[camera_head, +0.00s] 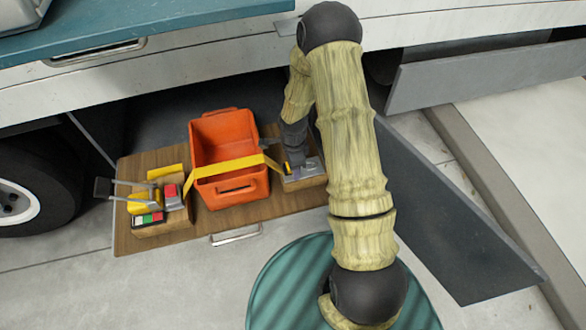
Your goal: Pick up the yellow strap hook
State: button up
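A yellow strap (236,166) runs across the front of an orange crate (229,131) on a wooden tray (245,215). The strap's right end reaches the low box (306,176) beside the crate. A small grey piece (268,143), possibly a strap hook, shows by that end. My gripper (294,165) points down over this right end, close to the strap and the box. The arm comes from the right and hides part of it. The fingertips are small and dark, so I cannot tell whether they are open or hold anything.
A box (163,227) on the tray's left holds yellow, red and green items, with grey bars sticking out leftward. A truck wheel (30,180) stands at the left, and the teal truck bed (150,15) overhangs above. A dark panel (450,225) slants at the right.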

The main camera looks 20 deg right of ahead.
jog(key=shift+c, duration=0.2)
dwell(0.3)
jog(key=c, duration=1.1)
jog(key=shift+r, duration=0.1)
notch_tip(320, 180, up, 10)
jog(key=p, duration=0.2)
jog(key=shift+p, duration=0.3)
jog(key=shift+d, duration=0.45)
notch_tip(320, 180, up, 4)
jog(key=p, duration=0.4)
jog(key=shift+r, duration=0.2)
dwell(0.4)
